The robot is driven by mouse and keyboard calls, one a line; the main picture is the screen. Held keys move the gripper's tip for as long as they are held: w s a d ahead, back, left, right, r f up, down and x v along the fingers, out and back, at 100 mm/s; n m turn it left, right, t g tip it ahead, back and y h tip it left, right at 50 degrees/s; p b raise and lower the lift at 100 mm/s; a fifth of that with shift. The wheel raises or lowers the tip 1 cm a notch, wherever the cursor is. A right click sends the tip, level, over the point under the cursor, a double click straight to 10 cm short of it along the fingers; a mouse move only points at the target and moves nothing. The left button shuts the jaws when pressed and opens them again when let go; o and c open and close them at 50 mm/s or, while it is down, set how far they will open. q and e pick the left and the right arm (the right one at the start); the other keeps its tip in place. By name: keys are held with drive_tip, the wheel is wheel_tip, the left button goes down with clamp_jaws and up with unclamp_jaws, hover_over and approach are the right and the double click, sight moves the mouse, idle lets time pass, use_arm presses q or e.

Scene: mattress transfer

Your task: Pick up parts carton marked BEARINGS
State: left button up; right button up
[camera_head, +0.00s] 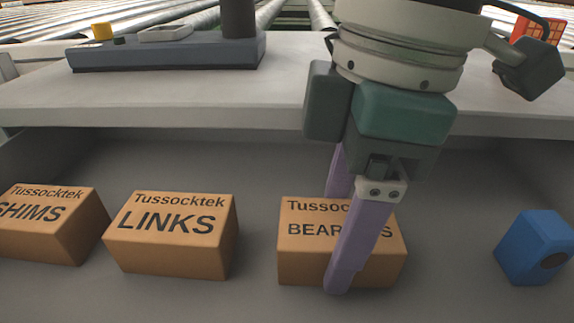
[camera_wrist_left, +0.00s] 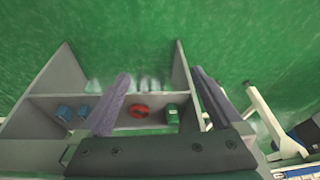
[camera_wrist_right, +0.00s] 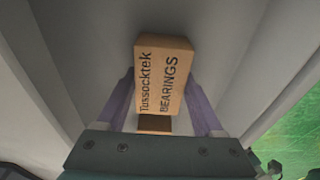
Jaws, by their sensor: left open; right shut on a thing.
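The orange-brown carton marked BEARINGS (camera_head: 300,262) sits on the grey shelf, right of the LINKS carton. My right gripper (camera_head: 340,235) reaches down over it from above. One lilac finger is in front of the carton's face and the other is behind it. In the right wrist view the carton (camera_wrist_right: 163,80) lies between the two fingers of my right gripper (camera_wrist_right: 165,105), which is shut on it. My left gripper (camera_wrist_left: 160,88) is open and empty in the left wrist view, above a grey divided shelf.
The LINKS carton (camera_head: 170,235) and the SHIMS carton (camera_head: 50,225) stand to the left. A blue object (camera_head: 535,247) stands at the right. A pale ledge (camera_head: 200,105) runs behind, bearing a dark tray (camera_head: 165,57). The left wrist view shows a red ring (camera_wrist_left: 139,111) and a green item (camera_wrist_left: 173,114).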

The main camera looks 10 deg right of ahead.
clamp_jaws()
drive_tip(key=shift+r, duration=0.1)
idle(0.3)
